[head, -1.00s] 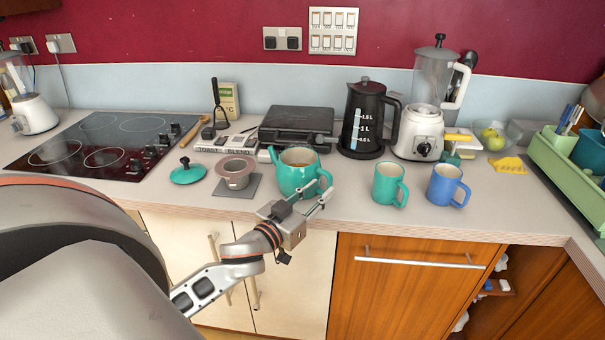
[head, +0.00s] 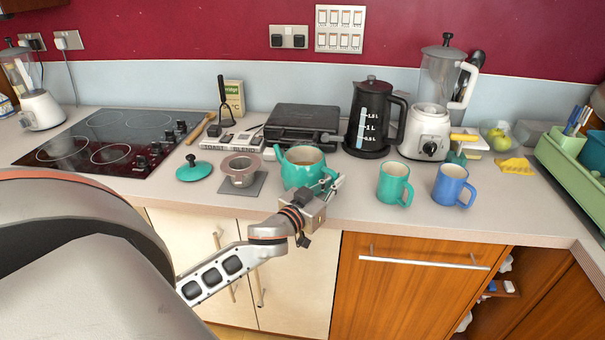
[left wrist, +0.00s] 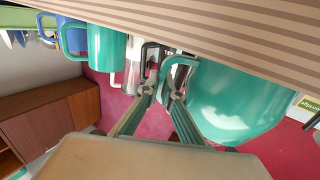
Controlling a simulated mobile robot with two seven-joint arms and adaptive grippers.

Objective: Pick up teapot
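In the left wrist view the teapot body (left wrist: 235,105) fills the right, and my left fingertips (left wrist: 164,88) close around the handle, partly hidden by the fingers. The teapot's lid (head: 195,172) lies on the counter to the left. My right gripper is not in view.
A teal mug (head: 392,184) and a blue mug (head: 450,186) stand to the right. A grey dripper (head: 240,169) is left of the teapot. Behind are a black grill (head: 300,124), a kettle (head: 366,128) and a blender (head: 428,125). The counter's front edge is close below.

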